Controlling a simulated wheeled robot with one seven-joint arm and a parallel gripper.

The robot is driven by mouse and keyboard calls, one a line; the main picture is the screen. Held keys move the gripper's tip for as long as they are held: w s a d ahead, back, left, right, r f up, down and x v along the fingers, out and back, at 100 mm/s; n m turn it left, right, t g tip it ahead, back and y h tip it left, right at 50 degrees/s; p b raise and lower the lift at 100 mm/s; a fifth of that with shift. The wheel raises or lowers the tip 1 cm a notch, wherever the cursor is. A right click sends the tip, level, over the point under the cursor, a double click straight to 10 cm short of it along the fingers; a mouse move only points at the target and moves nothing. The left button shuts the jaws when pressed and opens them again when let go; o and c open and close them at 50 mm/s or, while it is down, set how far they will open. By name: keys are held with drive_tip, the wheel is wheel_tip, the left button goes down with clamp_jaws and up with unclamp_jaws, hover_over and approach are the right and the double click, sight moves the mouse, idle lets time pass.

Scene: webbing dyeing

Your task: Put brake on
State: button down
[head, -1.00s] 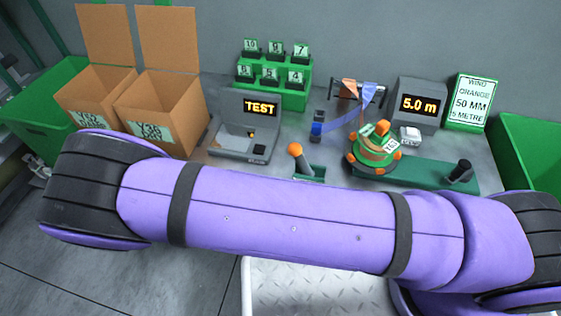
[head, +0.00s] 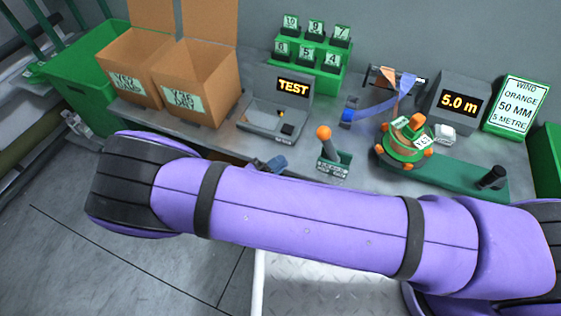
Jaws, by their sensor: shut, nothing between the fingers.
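A lever with an orange knob (head: 323,132) and a grey shaft stands near the bench's front edge, just above my arm. A green label plate at its foot has text too small to read. The lever leans slightly left. No sign in view names the brake. A green and orange reel (head: 404,145) with orange knobs sits to the right on a green base. A small blue-grey piece, which looks like my gripper (head: 270,164), shows past my purple arm, left of the lever and apart from it. It looks shut and empty. Most of it is hidden.
A TEST device (head: 277,110), two cardboard boxes (head: 193,85) and green numbered holders (head: 310,65) stand at left and back. A 5.0 m display (head: 460,101), an order sign (head: 515,104) and a dark upright post (head: 492,177) are at right. My arm covers the front.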

sight(328, 143)
drive_tip(key=x, duration=0.6)
drive_tip(key=shift+w+d, duration=0.2)
drive_tip(key=shift+d, duration=0.05)
drive_tip(key=d, duration=0.1)
drive_tip(key=d+r, duration=0.1)
drive_tip(key=d, duration=0.1)
drive_tip(key=shift+r, duration=0.25)
drive_tip(key=shift+s+d+r, duration=0.1)
drive_tip(key=shift+d+r, duration=0.1)
drive_tip(key=shift+d, duration=0.25)
